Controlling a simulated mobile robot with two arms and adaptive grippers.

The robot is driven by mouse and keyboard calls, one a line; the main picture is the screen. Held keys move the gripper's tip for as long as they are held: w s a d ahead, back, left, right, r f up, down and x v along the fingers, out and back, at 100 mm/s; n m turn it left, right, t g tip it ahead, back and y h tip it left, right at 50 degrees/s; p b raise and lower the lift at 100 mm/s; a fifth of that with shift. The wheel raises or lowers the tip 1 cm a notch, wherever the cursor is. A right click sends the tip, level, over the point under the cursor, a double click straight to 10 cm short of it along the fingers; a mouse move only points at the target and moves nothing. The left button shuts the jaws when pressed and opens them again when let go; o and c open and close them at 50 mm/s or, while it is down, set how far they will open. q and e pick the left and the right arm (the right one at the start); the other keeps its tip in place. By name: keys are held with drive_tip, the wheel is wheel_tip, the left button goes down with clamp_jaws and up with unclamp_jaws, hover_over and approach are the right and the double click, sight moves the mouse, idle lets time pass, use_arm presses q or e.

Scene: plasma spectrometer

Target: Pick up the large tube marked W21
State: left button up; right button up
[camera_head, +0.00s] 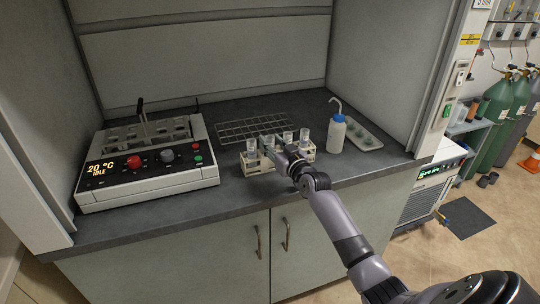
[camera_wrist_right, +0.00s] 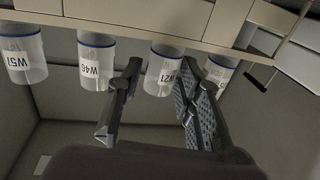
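The large tube marked W21 (camera_wrist_right: 162,72) is clear with a blue rim; its label is upside down in the right wrist view. It stands in a row with tubes marked W51 (camera_wrist_right: 24,62) and W46 (camera_wrist_right: 92,68) and another tube (camera_wrist_right: 222,66) whose label is hidden. My right gripper (camera_wrist_right: 158,68) is open, with its fingers on either side of the W21 tube; I cannot tell whether they touch it. In the head view my right gripper (camera_head: 274,154) is at the front of the tube rack (camera_head: 250,169), partly hiding it. My left gripper is not in view.
A heating block (camera_head: 150,175) with a lit display stands left on the dark worktop. An empty wire rack (camera_head: 235,131) lies behind the tubes. A wash bottle (camera_head: 337,134) and a tray (camera_head: 370,139) stand to the right. Cabinet walls enclose the sides.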

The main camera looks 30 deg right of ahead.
drive_tip(key=shift+w, duration=0.7)
drive_tip(key=shift+c, duration=0.2)
clamp_jaws()
